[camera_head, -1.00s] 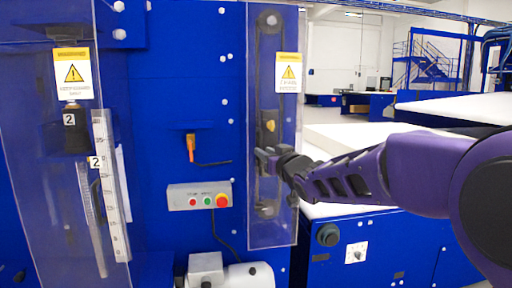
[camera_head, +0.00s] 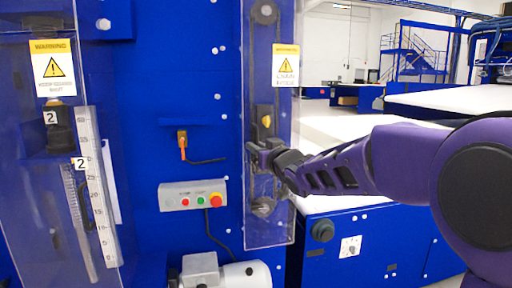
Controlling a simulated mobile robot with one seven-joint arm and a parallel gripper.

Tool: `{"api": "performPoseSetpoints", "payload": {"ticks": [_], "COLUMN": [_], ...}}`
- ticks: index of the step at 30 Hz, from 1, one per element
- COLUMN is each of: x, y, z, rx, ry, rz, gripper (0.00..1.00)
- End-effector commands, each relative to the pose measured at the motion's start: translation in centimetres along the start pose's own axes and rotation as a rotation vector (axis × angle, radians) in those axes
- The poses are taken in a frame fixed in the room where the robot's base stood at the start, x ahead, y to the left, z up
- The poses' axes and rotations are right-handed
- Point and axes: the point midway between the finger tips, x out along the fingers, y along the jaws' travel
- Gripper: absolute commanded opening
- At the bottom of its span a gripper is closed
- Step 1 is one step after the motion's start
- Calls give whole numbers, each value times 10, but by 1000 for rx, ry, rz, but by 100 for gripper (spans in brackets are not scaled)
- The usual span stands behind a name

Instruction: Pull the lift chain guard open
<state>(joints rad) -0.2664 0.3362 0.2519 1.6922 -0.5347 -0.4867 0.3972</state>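The lift chain guard (camera_head: 280,110) is a tall, narrow clear panel with a yellow warning label (camera_head: 285,65), on the right side of the blue machine. It stands upright over the chain and its sprockets (camera_head: 264,13) and looks closed. My gripper (camera_head: 254,155) is at the guard's lower middle, reaching in from the right, just below a small yellow part (camera_head: 266,121). The fingers overlap the guard in the picture. I cannot tell whether they touch it or whether they are open or shut.
A control box (camera_head: 193,195) with red and green buttons is left of the guard, with an orange-handled switch (camera_head: 182,145) above. A larger clear guard (camera_head: 50,150) with a scale is at far left. A motor (camera_head: 225,272) sits below. A white-topped blue table (camera_head: 365,250) stands right.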

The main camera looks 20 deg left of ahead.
Motion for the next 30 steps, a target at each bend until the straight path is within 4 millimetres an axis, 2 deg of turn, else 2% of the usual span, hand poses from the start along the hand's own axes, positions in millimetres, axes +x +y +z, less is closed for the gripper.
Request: {"api": "performPoseSetpoints", "payload": {"ticks": [1,3,30], "x": [0,0,0], "y": [0,0,0], "z": [0,0,-1], "rx": [0,0,0], "ry": [0,0,1], "rz": [0,0,0], "gripper": [7,0,0]}}
